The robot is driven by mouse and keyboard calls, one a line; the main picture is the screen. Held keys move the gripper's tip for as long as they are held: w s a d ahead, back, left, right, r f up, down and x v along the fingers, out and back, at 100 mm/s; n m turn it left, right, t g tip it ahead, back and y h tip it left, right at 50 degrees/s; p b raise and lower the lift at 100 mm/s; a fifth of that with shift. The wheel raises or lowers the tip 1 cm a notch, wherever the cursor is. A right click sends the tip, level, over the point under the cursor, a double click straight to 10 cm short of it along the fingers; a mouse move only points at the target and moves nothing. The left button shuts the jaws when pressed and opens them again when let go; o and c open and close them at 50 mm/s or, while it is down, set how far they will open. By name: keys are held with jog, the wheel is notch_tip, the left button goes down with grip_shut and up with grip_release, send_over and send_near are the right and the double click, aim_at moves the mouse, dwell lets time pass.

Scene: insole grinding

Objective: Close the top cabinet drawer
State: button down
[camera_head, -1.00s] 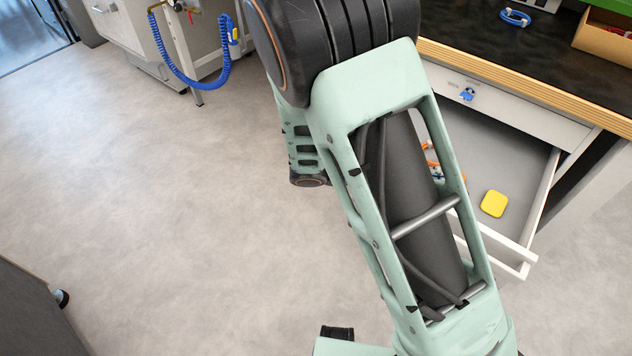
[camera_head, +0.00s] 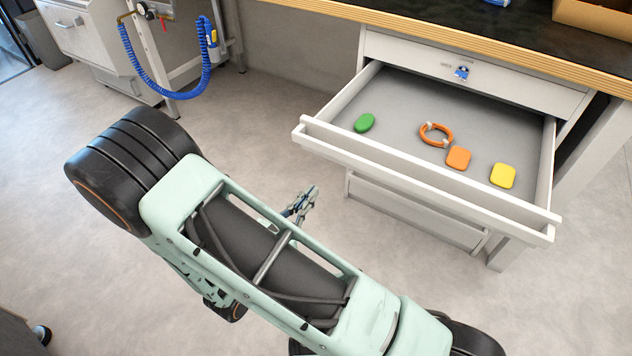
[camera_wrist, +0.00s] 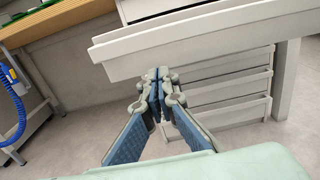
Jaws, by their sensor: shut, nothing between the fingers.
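The cabinet under the bench has one white drawer (camera_head: 400,174) pulled far out, below a shut drawer front with a blue lock (camera_head: 462,72). In the open drawer lie a green piece (camera_head: 364,123), an orange ring (camera_head: 436,133), an orange piece (camera_head: 458,158) and a yellow piece (camera_head: 503,175). My gripper (camera_head: 310,192) is shut and empty, in front of and below the drawer's left front corner, apart from it. In the wrist view the fingertips (camera_wrist: 158,74) point toward the underside of the drawer front (camera_wrist: 200,40), with shut lower drawers (camera_wrist: 230,88) behind.
A wooden-edged bench top (camera_head: 470,45) overhangs the cabinet, with a cardboard box (camera_head: 595,15) on it. A blue coiled hose (camera_head: 150,75) hangs at the far left.

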jog(key=b+x, duration=0.2)
jog(key=x, duration=1.1)
jog(key=shift+w+d, duration=0.1)
jog(key=shift+d, duration=0.1)
